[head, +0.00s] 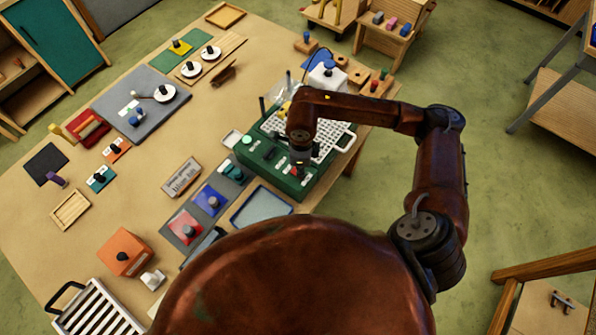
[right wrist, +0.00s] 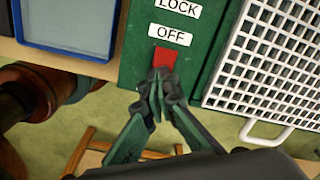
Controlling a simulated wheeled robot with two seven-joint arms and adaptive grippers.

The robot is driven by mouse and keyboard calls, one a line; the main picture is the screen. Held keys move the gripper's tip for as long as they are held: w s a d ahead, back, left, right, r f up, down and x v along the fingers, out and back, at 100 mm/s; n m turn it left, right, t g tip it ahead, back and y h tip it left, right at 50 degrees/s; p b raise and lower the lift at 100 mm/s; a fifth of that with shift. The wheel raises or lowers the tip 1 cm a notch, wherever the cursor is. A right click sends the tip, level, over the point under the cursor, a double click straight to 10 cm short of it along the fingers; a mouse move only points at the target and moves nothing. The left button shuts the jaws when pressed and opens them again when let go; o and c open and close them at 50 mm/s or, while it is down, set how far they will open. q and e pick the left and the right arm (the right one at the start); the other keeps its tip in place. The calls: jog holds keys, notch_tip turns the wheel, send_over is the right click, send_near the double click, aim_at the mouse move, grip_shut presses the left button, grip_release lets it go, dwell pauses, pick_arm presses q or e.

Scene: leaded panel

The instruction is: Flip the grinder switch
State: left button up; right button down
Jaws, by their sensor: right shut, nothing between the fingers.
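The grinder is a green box (head: 253,158) with a white grid top (head: 334,134), standing at the right end of the table in the head view. In the right wrist view its green face (right wrist: 136,60) carries white LOCK (right wrist: 178,7) and OFF (right wrist: 170,35) labels. The red switch (right wrist: 164,57) sits just below the OFF label. My right gripper (right wrist: 160,78) is shut and empty, its fingertips at the lower edge of the red switch; I cannot tell whether they touch. In the head view my right gripper (head: 302,171) points down over the green box and hides part of it.
A blue-rimmed tray (head: 262,207) lies beside the grinder, also in the right wrist view (right wrist: 70,22). A white handle (right wrist: 268,135) juts from the grid. An orange block (head: 125,251) and coloured plates crowd the table's near side.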

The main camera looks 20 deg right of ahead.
jog(key=shift+r+p, duration=0.35)
jog(key=shift+r, duration=0.2)
jog(key=shift+r+p, duration=1.05)
jog(key=shift+r, duration=1.85)
